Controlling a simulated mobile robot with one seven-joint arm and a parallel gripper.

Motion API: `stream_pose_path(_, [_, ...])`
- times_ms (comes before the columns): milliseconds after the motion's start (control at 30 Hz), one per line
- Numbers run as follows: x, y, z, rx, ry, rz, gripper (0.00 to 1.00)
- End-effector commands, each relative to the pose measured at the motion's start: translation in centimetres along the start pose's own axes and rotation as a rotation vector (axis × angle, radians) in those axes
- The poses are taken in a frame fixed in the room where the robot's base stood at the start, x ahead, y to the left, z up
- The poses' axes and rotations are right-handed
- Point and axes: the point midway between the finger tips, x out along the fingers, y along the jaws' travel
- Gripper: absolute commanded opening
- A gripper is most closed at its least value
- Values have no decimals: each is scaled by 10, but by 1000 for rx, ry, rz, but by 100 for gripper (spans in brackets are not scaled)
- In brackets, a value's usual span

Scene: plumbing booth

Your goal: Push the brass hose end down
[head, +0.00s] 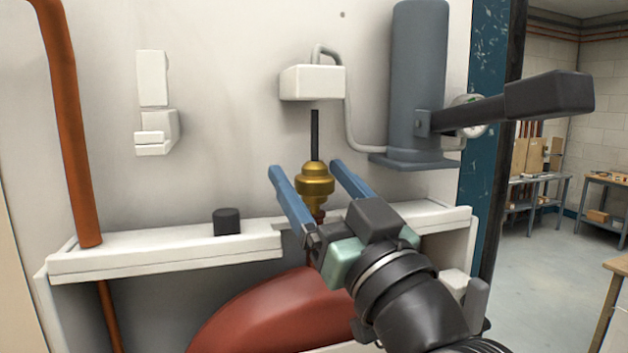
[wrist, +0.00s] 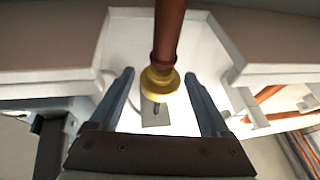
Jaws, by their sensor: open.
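The brass hose end (head: 315,183) hangs upright on a black hose (head: 314,135) below a white wall box. A reddish-brown pipe (head: 320,216) shows directly under it; whether the two are joined or only meet is hard to tell. My gripper (head: 305,168) is open, with one blue finger on each side of the brass end. In the wrist view my gripper (wrist: 159,75) has the brass end (wrist: 160,82) between its fingers, with a gap on both sides. The copper-coloured pipe (wrist: 168,30) runs away from it there.
A white ledge (head: 165,250) runs below, with a black cap (head: 227,221) on it and a red rounded tank (head: 275,310) beneath. A copper pipe (head: 65,120) stands at left. A grey cylinder (head: 419,80) and a dark lever handle (head: 548,97) are at right.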

Motion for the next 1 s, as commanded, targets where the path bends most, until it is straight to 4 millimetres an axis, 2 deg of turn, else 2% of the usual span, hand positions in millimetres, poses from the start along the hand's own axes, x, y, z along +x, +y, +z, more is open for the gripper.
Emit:
stream_pose_path(167, [-31, 1, 5, -3, 0, 5, 80])
stream_pose_path(400, [-85, 1, 5, -2, -1, 5, 80])
stream_pose_path(600, [-116, 1, 3, -1, -2, 4, 80])
stream_pose_path(767, [-125, 0, 2, 0, -3, 2, 80])
stream_pose_path(1000, [-126, 0, 1, 1, -3, 1, 80])
